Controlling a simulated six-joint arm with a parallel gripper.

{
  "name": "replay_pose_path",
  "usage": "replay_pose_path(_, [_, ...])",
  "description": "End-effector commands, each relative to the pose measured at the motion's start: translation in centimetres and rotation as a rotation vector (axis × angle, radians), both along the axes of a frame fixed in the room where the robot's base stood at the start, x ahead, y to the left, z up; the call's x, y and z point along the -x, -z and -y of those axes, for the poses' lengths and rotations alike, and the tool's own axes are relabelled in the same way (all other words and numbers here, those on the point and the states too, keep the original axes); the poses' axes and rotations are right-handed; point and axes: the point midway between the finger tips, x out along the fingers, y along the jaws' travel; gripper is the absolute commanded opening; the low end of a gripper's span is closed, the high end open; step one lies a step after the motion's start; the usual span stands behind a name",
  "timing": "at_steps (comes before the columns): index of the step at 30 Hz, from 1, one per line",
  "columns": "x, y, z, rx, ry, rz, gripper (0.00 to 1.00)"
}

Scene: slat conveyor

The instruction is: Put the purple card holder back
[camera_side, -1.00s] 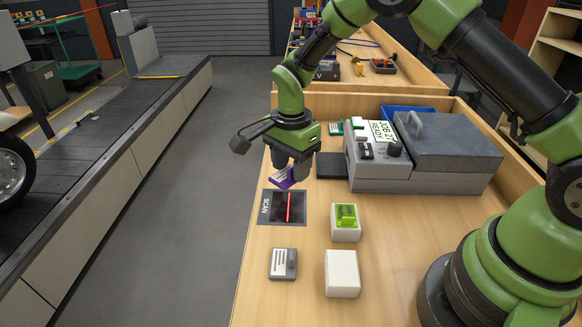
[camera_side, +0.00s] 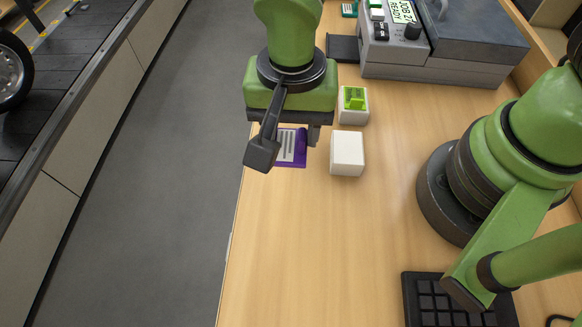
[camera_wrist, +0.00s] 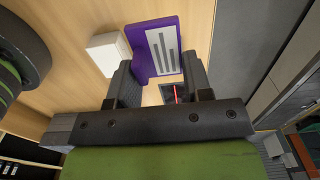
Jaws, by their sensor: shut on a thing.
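The purple card holder (camera_side: 291,147) has a pale face with dark stripes. My gripper (camera_side: 290,130) is shut on it, and the wrist view shows the holder (camera_wrist: 166,45) between the two fingers (camera_wrist: 165,82). In the side view the gripper body covers the holder's far part. The holder is left of a plain white block (camera_side: 347,154), apart from it. The block also shows in the wrist view (camera_wrist: 107,52). I cannot tell whether the holder touches the table.
A white block with a green piece (camera_side: 354,98) stands behind the plain one. The grey machine (camera_side: 440,60) is at the back right, a black keypad (camera_side: 440,300) at the front right. The scan pad's red line (camera_wrist: 176,93) shows in the wrist view. The front table (camera_side: 310,250) is clear.

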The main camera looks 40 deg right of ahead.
Motion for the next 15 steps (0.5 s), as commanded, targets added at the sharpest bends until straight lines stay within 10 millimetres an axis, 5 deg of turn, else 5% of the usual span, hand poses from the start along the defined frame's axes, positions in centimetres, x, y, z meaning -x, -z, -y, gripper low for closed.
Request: replay_pose_path(15, [0.0,7.6,0.1,0.002,0.003,-0.004,0.23])
